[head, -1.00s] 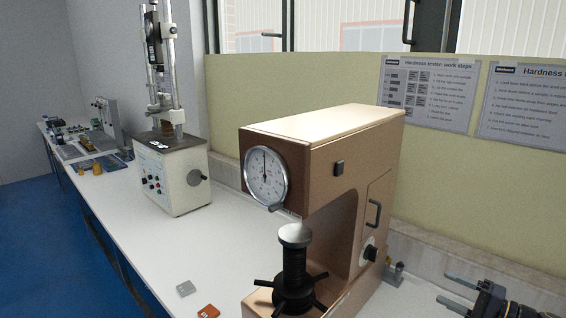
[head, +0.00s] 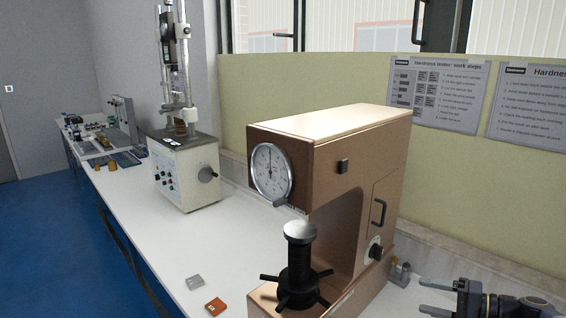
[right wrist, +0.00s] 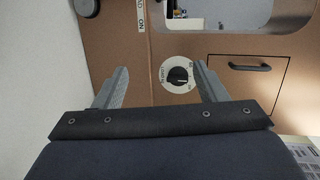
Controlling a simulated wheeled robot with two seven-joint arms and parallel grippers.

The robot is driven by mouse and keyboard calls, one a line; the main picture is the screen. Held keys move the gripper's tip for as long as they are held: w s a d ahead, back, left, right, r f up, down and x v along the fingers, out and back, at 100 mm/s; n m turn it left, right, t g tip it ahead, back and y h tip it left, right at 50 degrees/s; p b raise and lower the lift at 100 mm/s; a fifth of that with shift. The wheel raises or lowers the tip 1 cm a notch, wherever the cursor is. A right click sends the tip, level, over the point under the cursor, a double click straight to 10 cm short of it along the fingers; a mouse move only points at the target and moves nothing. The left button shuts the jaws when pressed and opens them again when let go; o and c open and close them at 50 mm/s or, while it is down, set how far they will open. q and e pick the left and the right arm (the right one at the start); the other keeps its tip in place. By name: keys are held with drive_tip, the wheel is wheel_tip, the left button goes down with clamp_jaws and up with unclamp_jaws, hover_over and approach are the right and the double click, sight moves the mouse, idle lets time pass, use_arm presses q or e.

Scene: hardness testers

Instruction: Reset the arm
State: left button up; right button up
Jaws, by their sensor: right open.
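The tan hardness tester (head: 340,165) stands on the white bench, with its round dial gauge (head: 271,174) and a black spindle with a spoked handwheel (head: 298,275) under a round anvil. A black knob (head: 375,252) sits low on its side, below a door handle. The knob also shows in the right wrist view (right wrist: 178,75), on a white round plate between my fingers. My right gripper (head: 430,297) is open and empty at the lower right, its fingers pointing toward the tester's side, apart from it. My left gripper is not in view.
A second test machine (head: 185,170) stands farther back. Small metal parts (head: 400,272) stand beside the tester's base, near my right gripper.

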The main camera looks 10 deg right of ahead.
drive_tip(key=s+a+r+n+g+h, duration=0.15)
drive_tip(key=s+a+g, duration=0.25)
drive_tip(key=a, duration=0.4)
drive_tip(key=s+a+n+g+h, duration=0.3)
drive_tip(key=s+a, duration=0.1)
drive_tip(key=a, duration=0.5)
drive_tip(key=s+a+r+n+t+h, duration=0.1)
drive_tip(key=s+a+t+h, duration=0.1)
drive_tip(key=s, duration=1.6)
drive_tip(key=shift+a+r+n+h, duration=0.2)
drive_tip(key=shift+a+n+h, duration=0.15)
drive_tip(key=shift+a+h, duration=0.5)
